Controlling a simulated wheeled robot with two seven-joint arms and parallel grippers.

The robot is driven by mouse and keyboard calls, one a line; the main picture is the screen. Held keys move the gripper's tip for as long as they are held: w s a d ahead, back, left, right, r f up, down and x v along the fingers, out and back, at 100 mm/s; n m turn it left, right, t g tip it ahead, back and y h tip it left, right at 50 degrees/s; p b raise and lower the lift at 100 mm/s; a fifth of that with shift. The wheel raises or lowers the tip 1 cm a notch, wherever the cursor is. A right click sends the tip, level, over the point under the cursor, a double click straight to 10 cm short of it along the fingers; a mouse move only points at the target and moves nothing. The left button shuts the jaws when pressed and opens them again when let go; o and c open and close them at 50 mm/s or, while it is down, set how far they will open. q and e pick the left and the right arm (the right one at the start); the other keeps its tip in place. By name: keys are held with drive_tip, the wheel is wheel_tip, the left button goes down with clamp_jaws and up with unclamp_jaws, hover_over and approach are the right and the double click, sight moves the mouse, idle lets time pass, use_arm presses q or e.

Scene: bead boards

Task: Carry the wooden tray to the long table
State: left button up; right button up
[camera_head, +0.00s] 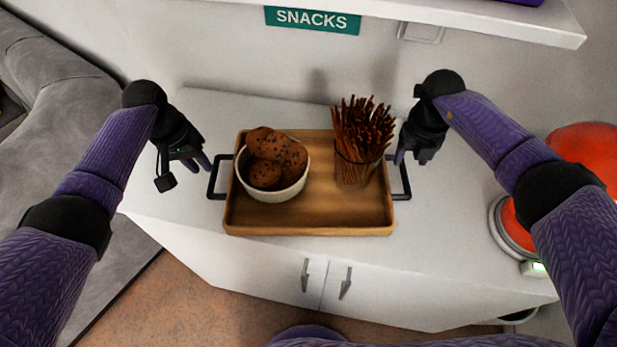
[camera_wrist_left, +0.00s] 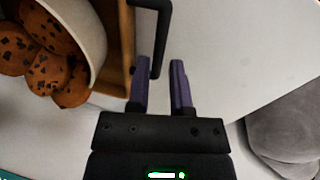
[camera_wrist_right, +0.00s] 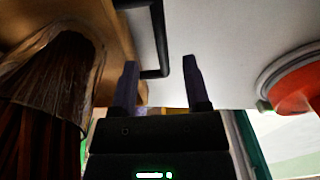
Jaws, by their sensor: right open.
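The wooden tray (camera_head: 310,219) rests flat on a white cabinet top. It carries a white bowl (camera_head: 272,190) of chocolate-chip cookies and a clear cup (camera_head: 355,170) of pretzel sticks. A black handle sticks out at each end. My left gripper (camera_head: 207,164) is at the left handle (camera_head: 213,180); in the left wrist view the handle (camera_wrist_left: 162,40) reaches between its parted fingers, with a gap on one side. My right gripper (camera_head: 404,160) is open at the right handle (camera_head: 403,180); the handle (camera_wrist_right: 160,40) shows between its fingers. No long table is clearly in view.
A shelf (camera_head: 480,12) with a SNACKS sign (camera_head: 312,20) overhangs behind. A red round object (camera_head: 510,220) stands at the right. A grey sofa (camera_head: 55,95) is at the left.

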sight(212, 178)
use_arm(q)
drive_tip(key=f, duration=0.3)
drive_tip(key=d+f, duration=0.1)
drive_tip(key=f, duration=0.2)
drive_tip(key=shift+d+f, duration=0.1)
drive_tip(key=shift+f, duration=0.05)
use_arm(e)
wheel_tip(212, 178, down, 6)
drive_tip(key=shift+f, duration=0.2)
use_arm(q)
clamp_jaws()
use_arm(e)
drive_tip(key=c, duration=0.4)
clamp_jaws()
use_arm(q)
drive_tip(key=shift+w, duration=0.1)
use_arm(e)
drive_tip(key=shift+w, duration=0.1)
